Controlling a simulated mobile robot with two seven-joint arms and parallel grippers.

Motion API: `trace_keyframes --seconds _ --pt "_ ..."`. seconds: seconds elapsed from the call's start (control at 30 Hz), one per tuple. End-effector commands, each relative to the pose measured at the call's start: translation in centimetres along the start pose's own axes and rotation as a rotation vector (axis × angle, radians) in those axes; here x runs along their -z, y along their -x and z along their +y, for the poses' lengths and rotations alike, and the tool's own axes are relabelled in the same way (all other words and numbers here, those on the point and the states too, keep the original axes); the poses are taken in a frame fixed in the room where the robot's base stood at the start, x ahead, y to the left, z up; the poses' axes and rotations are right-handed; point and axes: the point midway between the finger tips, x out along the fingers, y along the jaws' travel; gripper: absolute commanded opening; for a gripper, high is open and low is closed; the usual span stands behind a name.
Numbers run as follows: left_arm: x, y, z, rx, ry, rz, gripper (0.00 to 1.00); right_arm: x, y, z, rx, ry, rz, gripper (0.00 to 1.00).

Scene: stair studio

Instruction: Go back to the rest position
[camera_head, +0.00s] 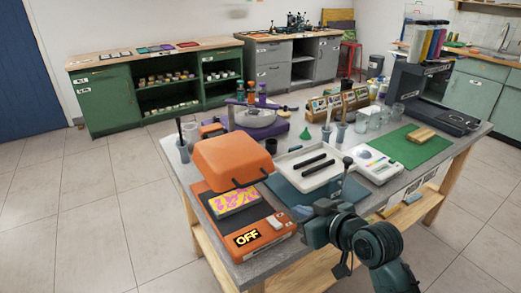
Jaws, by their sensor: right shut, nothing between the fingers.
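My right arm comes in from the lower right, dark green and jointed. My right gripper (345,170) is over the near edge of the worktable (250,265), close to the white tray (290,163). It is shut and holds nothing. It hides part of the dark teal mat (298,196) behind it. My left gripper and left arm are not in view.
An orange press (235,160) with its lid raised and an "OFF" display stands left of my gripper. The tiled floor at left is clear.

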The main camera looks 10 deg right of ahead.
Motion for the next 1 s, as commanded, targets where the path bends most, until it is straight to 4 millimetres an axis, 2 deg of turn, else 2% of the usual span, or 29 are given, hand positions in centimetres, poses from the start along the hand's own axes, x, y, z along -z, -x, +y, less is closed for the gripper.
trace_keyframes --seconds 0.07,0.17,0.27,0.3,0.4,0.5,0.6,0.67,1.0 --pt "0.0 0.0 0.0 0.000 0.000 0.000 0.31 -1.2 -0.2 -0.2 -0.005 -0.007 -0.013 0.00" --pt "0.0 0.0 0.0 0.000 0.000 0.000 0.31 -5.1 -0.5 -1.1 -0.025 -0.028 -0.048 0.00" --pt "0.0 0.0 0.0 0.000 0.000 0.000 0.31 -10.9 -0.2 -2.8 -0.050 -0.048 -0.091 0.00" --pt "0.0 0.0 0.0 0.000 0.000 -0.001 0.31 -13.1 0.2 -3.6 -0.058 -0.052 -0.104 0.00" --pt "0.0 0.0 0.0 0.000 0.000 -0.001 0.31 -18.2 1.7 -6.1 -0.062 -0.059 -0.132 0.00" --pt "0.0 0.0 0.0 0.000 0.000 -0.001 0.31 -21.8 3.3 -8.3 -0.054 -0.062 -0.147 0.00" --pt "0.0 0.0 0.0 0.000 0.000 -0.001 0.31 -23.7 4.5 -9.8 -0.044 -0.063 -0.151 0.00" --pt "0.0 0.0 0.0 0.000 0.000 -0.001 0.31 -24.2 4.8 -10.2 -0.040 -0.063 -0.151 0.00" --pt "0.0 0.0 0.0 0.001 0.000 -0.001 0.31 -24.3 5.0 -10.4 -0.039 -0.064 -0.149 0.00"
